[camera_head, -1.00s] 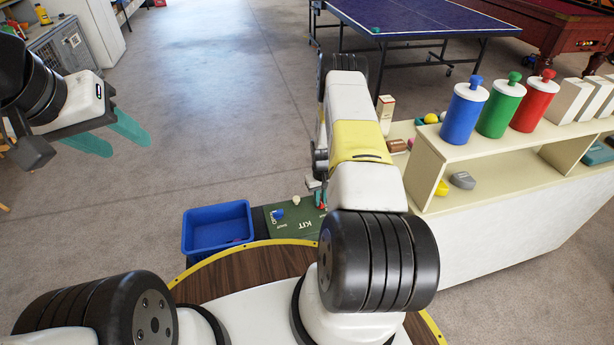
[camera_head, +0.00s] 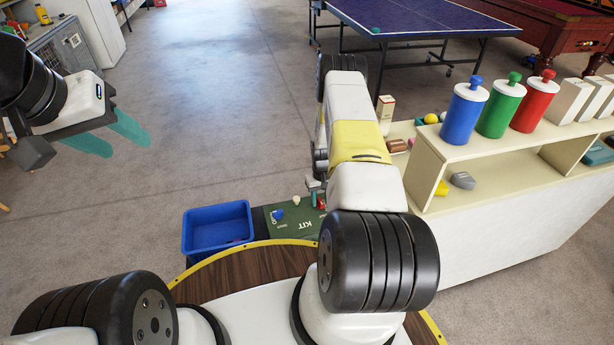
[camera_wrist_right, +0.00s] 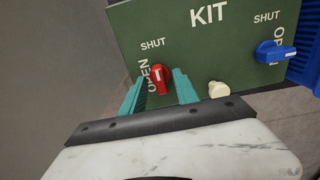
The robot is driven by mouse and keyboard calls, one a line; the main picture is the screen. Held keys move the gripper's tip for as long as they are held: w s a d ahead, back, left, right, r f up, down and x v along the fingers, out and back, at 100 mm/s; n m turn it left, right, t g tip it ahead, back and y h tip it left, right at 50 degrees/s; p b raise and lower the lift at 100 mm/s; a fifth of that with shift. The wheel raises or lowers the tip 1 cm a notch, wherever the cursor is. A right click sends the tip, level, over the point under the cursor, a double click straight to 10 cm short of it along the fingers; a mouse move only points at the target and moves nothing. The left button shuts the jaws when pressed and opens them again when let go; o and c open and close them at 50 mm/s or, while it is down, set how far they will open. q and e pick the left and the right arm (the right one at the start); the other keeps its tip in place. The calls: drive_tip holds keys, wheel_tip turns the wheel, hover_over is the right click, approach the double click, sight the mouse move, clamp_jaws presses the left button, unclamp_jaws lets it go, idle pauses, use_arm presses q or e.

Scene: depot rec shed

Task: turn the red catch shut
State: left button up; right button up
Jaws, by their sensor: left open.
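The red catch (camera_wrist_right: 160,78) is on a green panel (camera_wrist_right: 212,48) lettered KIT. Its handle stands roughly upright in the right wrist view, its white mark near the upper end, below the word SHUT; the word OPEN is at its left. My right gripper (camera_wrist_right: 160,88) has its teal fingers apart, one on each side of the catch; I see no clear contact. In the head view the red catch (camera_head: 321,202) shows small beside my right arm, which hides most of that gripper. My left gripper (camera_head: 112,138) is open and empty, far left, away from the panel.
A blue catch (camera_wrist_right: 275,53) points right, towards its OPEN word. A cream knob (camera_wrist_right: 218,89) sits between the catches. A blue bin (camera_head: 217,228) stands left of the panel. A cream shelf (camera_head: 430,160) with canisters stands at the right.

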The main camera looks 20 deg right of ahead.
drive_tip(key=shift+r, duration=3.9)
drive_tip(key=shift+w+r, duration=0.1)
drive_tip(key=shift+r, duration=0.1)
wheel_tip(320, 180, up, 16)
drive_tip(key=t, duration=0.1)
hover_over(320, 201)
drive_tip(key=w+a, duration=0.2)
drive_tip(key=s+a+r+t, duration=0.1)
drive_tip(key=s+a+r, duration=0.2)
drive_tip(key=r, duration=0.6)
drive_tip(key=s+a+r+t, duration=0.1)
drive_tip(key=s+a+r, duration=0.1)
drive_tip(key=r, duration=0.7)
drive_tip(key=s+a+r+t+y, duration=0.15)
drive_tip(key=s+a+r, duration=0.35)
drive_tip(key=s+r, duration=0.65)
drive_tip(key=s+a+r+t, duration=0.1)
drive_tip(key=s+r, duration=0.1)
drive_tip(key=s, duration=0.4)
drive_tip(key=s+a+r, duration=0.2)
drive_tip(key=s, duration=0.5)
drive_tip(key=shift+s+r+n+t+y, duration=0.15)
drive_tip(key=shift+s+n+t+y, duration=0.1)
drive_tip(key=shift+n+t+y, duration=0.15)
drive_tip(key=shift+a, duration=0.1)
